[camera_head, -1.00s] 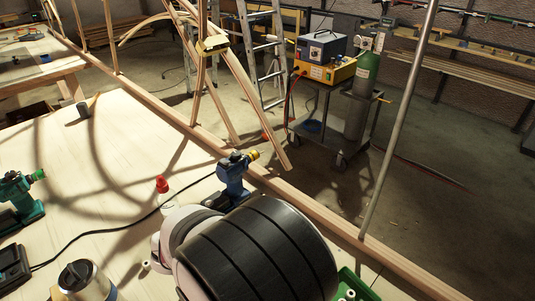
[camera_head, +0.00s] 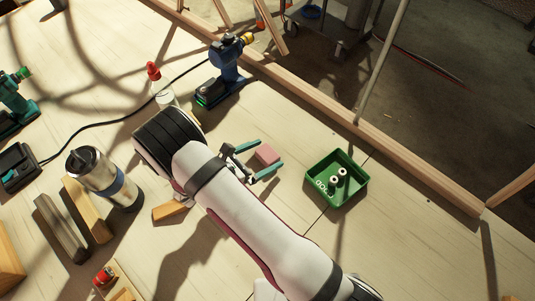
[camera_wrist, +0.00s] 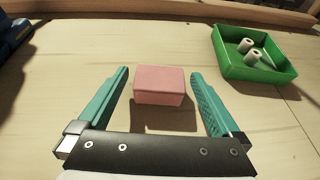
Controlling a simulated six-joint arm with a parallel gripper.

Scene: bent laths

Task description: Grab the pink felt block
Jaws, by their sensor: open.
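The pink felt block (camera_wrist: 160,85) lies on the pale wooden table, and it also shows in the head view (camera_head: 267,154). My gripper (camera_wrist: 159,78) is open, with teal fingers on either side of the block in the wrist view. In the head view my gripper (camera_head: 256,159) has its fingers spread around the block. The block sits between the fingers, with a gap visible on each side. I cannot tell how high the fingertips are above the table.
A green tray (camera_wrist: 240,66) with two small pale rolls stands to the right of the block. A blue drill (camera_head: 228,70) stands behind. The table around the block is clear.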

